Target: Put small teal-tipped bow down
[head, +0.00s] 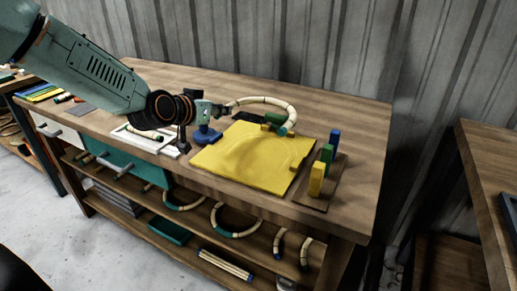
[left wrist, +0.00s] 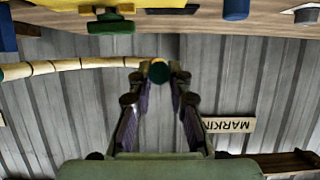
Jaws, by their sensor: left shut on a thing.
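My left gripper (head: 219,110) comes in from the left above the workbench and is shut on one end of a cream, segmented bow. The bow (head: 262,100) arcs to the right above the back of the yellow board (head: 230,160), and its teal tip (head: 283,131) points down near the board's far right edge. I cannot tell whether that tip touches anything. In the left wrist view, the gripper (left wrist: 158,78) has a teal-ended piece (left wrist: 158,72) of the bow between its fingertips, and the bow (left wrist: 70,65) runs off to the left. My right gripper is not in view.
A blue stand (head: 206,135) is close below the gripper. A white tray (head: 145,139) lies left of the board. Yellow (head: 316,179), green and blue blocks stand upright at right. Several bows (head: 237,223) are on the shelf below. The bench's far right end (head: 360,135) is clear.

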